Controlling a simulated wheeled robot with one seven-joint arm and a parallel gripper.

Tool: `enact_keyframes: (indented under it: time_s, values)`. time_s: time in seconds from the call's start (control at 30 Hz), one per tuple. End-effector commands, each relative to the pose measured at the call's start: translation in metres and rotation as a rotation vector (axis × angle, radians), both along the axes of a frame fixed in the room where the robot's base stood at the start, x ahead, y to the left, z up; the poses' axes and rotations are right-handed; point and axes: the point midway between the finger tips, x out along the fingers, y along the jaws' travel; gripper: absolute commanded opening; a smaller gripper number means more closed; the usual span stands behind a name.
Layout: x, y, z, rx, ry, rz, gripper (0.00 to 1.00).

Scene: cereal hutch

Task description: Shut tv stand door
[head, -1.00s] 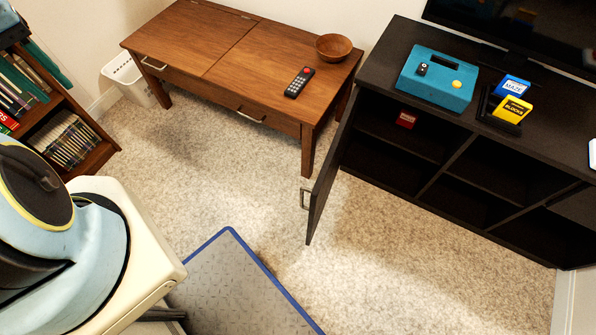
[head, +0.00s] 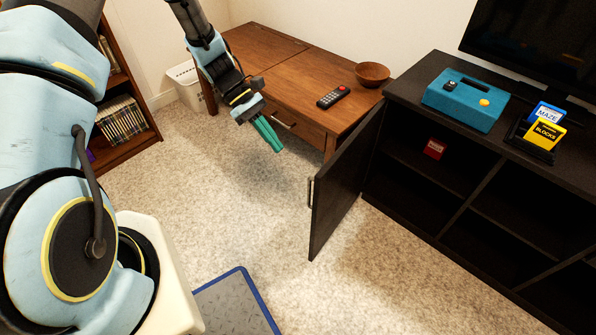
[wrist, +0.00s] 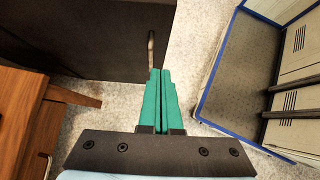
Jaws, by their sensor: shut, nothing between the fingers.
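The black TV stand (head: 400,200) stands at the right with its left door (head: 345,185) swung open towards the room. The door has a metal handle (head: 310,192) near its free edge. My gripper (head: 270,137) is left of the door in the head view, above the carpet, with its green fingers together and empty. In the wrist view, the door (wrist: 95,35) fills the upper left and its handle (wrist: 151,48) shows just beyond the closed fingertips (wrist: 160,72). The fingers look apart from the handle, though the exact gap is hard to tell.
A wooden desk (head: 300,65) with a bowl (head: 372,74) and remote (head: 333,97) stands behind my gripper. A teal box (head: 465,98) and game boxes (head: 545,130) sit on the stand. A red box (head: 434,148) is inside. Carpet before the door is clear.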

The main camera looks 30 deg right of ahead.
Motion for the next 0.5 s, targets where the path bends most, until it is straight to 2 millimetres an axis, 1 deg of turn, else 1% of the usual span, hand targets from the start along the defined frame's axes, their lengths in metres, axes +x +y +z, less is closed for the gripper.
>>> enact_keyframes:
  time_s: [0.17,0.5]
  values:
    - [-0.019,-0.006,-0.018,0.004,0.003,-0.003,0.00]
    - [-0.064,-0.023,-0.067,0.003,0.000,-0.003,0.00]
